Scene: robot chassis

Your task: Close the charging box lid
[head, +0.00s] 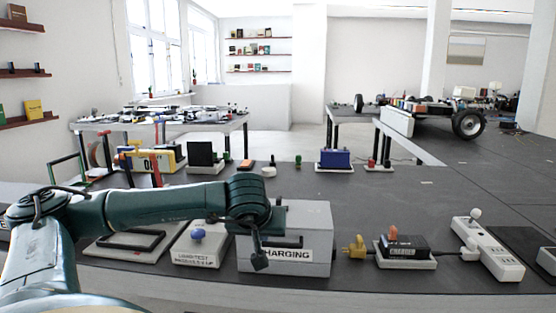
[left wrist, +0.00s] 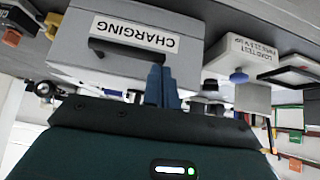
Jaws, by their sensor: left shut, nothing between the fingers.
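The grey charging box (head: 305,228) stands on the dark table in the middle of the head view, its "CHARGING" label facing me. It also shows upside down in the left wrist view (left wrist: 185,25), with a dark bar or slot (left wrist: 130,55) beside the label. A flat grey panel shows above the label in the head view; I cannot tell whether the lid is fully down. My left gripper (head: 260,262) is shut and empty, pointing down in front of the box and overlapping the label's left end. Its blue fingers (left wrist: 162,86) are together. My right gripper is not in view.
A load-test block with a blue knob (head: 198,236) stands just left of the box. A yellow plug (head: 354,247), a black charger on a base (head: 405,250) and a white power strip (head: 490,250) lie to the right. Several small items stand behind.

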